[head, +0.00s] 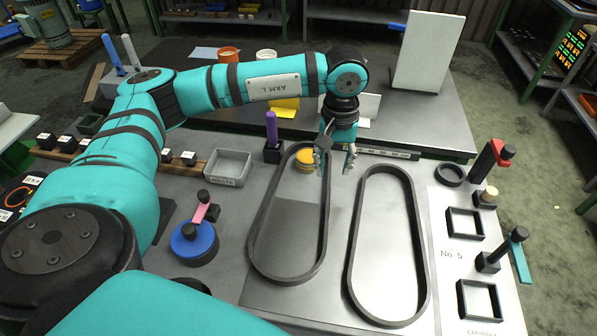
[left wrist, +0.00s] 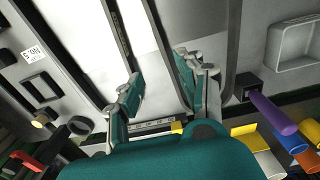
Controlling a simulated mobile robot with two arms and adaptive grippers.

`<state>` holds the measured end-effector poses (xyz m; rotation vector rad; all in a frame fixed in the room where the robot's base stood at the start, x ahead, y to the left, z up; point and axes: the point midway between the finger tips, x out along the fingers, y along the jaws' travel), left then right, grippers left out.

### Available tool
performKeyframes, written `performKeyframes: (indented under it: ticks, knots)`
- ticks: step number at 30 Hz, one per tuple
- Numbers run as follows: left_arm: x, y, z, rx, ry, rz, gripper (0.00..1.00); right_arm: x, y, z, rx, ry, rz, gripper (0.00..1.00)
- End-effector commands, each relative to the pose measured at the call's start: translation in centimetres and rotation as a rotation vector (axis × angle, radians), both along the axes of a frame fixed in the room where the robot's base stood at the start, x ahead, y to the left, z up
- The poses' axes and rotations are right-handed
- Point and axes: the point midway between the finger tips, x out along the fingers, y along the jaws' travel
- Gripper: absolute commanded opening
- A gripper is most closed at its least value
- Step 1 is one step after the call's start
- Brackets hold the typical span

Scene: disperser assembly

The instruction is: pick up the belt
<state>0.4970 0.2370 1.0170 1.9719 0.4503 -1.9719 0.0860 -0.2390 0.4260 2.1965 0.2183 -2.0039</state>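The frames do not tell for sure which thing is the belt. Two long dark oval loops stand on the pale plate: a left loop (head: 262,215) and a right loop (head: 420,245). My left gripper (head: 337,172) hangs near their far ends, between the two loops. Its fingers are apart with nothing held between them. In the left wrist view the open gripper (left wrist: 160,85) has loop sides running past and between its fingers. I cannot tell whether a finger touches a loop. My right gripper is not in view.
Yellow discs (head: 304,161) sit at the left loop's far end. A purple-handled tool (head: 271,128) stands left of it, near a grey bin (head: 228,166) and a blue round part (head: 194,243). Black square frames (head: 480,300) and upright handles (head: 518,240) line the right.

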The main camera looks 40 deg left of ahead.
Motion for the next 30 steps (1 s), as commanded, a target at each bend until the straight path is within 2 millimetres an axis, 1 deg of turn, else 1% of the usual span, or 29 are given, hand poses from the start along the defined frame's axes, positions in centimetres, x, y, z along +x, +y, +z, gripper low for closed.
performKeyframes:
  ticks: [1,3,9,12,17,20,24,27,30]
  knots:
    - [-0.1,0.1,-0.9,0.001,0.007,0.002,0.38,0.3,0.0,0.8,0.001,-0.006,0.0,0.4]
    - [-0.2,0.1,-2.5,0.002,0.008,0.001,0.38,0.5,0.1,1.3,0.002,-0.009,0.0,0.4]
    - [-0.1,0.0,-6.7,0.002,0.005,0.001,0.38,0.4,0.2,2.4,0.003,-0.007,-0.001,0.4]
    - [-0.1,0.0,-8.2,0.0,0.004,0.001,0.38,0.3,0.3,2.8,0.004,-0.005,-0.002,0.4]
    - [0.0,0.0,-9.4,0.0,0.001,0.0,0.38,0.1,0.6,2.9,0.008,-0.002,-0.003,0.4]
    - [0.0,0.1,-10.1,0.002,0.003,0.001,0.38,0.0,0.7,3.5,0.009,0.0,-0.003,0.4]
    - [0.1,0.3,-12.0,0.002,0.005,0.001,0.38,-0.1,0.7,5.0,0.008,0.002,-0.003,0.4]
    - [0.1,0.3,-13.6,0.0,0.004,0.002,0.38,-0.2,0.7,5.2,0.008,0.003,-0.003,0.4]
    - [0.2,0.3,-14.4,0.0,0.001,0.001,0.38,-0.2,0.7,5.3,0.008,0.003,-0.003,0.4]
